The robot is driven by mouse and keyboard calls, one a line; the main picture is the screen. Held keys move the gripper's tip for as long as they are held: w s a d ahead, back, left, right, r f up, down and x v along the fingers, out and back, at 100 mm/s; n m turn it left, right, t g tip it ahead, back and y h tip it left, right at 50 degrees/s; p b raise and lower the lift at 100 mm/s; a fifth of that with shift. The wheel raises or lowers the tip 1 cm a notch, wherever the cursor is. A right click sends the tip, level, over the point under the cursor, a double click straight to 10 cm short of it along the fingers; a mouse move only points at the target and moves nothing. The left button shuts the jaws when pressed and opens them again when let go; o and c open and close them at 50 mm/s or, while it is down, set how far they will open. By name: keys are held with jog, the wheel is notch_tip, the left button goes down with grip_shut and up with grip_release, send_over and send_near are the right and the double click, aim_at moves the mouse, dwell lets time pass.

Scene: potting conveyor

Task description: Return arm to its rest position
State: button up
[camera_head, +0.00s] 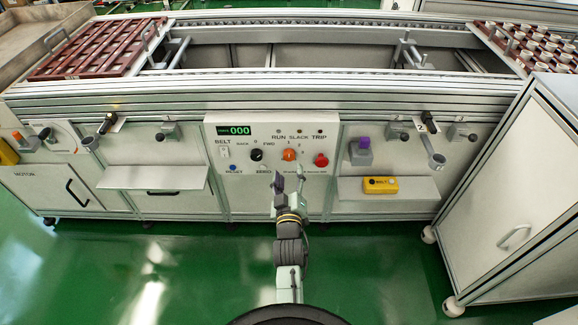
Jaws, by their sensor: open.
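My gripper (289,181) is open and empty, at the end of my arm in the middle of the picture. Its two dark fingers point up toward the lower part of the white control panel (223,143) and overlap it in the view. I cannot tell how far the fingertips are from the panel face. My arm stretches straight forward from the bottom centre. The panel bears a green display (236,130), a black knob (257,155), an orange knob (289,155) and a red button (321,160).
A yellow box (380,185) sits on the right shelf (420,192), below a purple-topped grey part (362,152). The left shelf (150,178) is empty. A wheeled cabinet (510,190) stands at the right. Red-brown trays (95,50) lie at the back left. Green floor is clear beside my arm.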

jog(key=shift+s, duration=0.7)
